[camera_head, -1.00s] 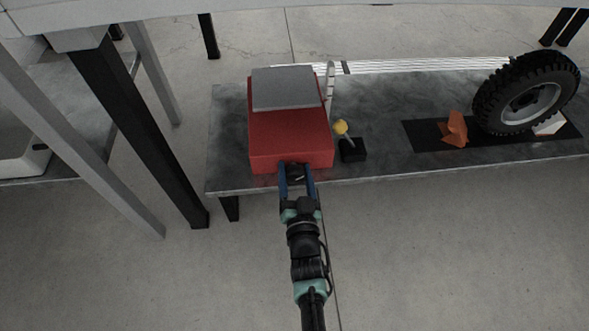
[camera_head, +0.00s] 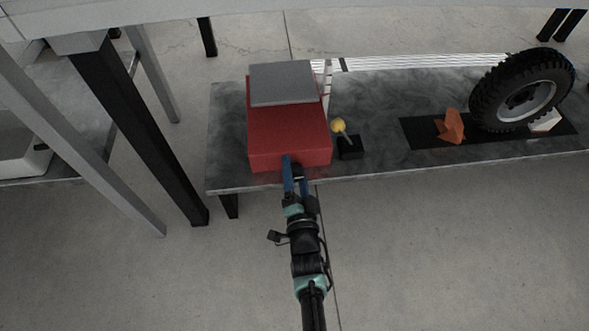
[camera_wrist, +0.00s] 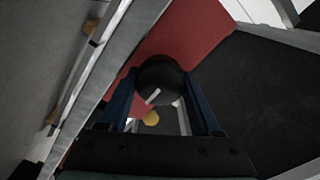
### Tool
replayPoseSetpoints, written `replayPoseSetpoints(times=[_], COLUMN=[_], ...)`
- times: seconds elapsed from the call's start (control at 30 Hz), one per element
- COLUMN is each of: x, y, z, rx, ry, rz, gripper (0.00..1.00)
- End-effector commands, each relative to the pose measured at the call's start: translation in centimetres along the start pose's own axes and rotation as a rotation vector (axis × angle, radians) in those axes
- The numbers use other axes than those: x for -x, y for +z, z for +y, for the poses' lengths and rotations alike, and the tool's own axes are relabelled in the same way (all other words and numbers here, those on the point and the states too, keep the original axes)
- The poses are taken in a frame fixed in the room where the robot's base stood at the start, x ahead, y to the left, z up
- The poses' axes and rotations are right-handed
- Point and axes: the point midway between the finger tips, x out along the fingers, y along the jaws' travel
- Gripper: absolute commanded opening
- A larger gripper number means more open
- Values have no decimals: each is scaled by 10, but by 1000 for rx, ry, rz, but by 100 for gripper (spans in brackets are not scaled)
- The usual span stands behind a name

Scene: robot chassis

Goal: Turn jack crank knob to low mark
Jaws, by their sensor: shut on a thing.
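The jack is a red box (camera_head: 289,138) with a grey plate (camera_head: 287,83) on top, near the left end of the grey table; its red side also shows in the wrist view (camera_wrist: 205,30). The crank knob (camera_wrist: 158,72) is round and black with a short white line, on the jack's front face. My gripper (camera_head: 296,166) is at that face, its blue fingers shut on the knob's two sides; it also shows in the wrist view (camera_wrist: 160,86). The white line points toward the lower left in the wrist view. I cannot make out a low mark.
A black block with a yellow-tipped stick (camera_head: 339,125) stands just right of the jack. Further right are an orange piece (camera_head: 451,127) and a tire (camera_head: 521,92) on a black mat (camera_head: 415,137). The floor in front of the table (camera_head: 228,181) is clear.

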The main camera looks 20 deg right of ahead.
Motion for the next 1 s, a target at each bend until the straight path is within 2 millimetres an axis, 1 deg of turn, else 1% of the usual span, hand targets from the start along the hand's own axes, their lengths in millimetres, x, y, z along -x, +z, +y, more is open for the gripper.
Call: replayPoseSetpoints(times=[0.43,0.47,0.5,0.6,0.87,1.0], x=[1,1,1,1,0,0], y=[1,1,1,1,1,1], z=[1,1,1,1,1,1], rx=[-9,-9,-9,-8,-6,33], ry=[1,1,1,1,2,2], rz=[-2,-2,-2,-1,-1,-1], gripper=[9,70,78,94,94,94])
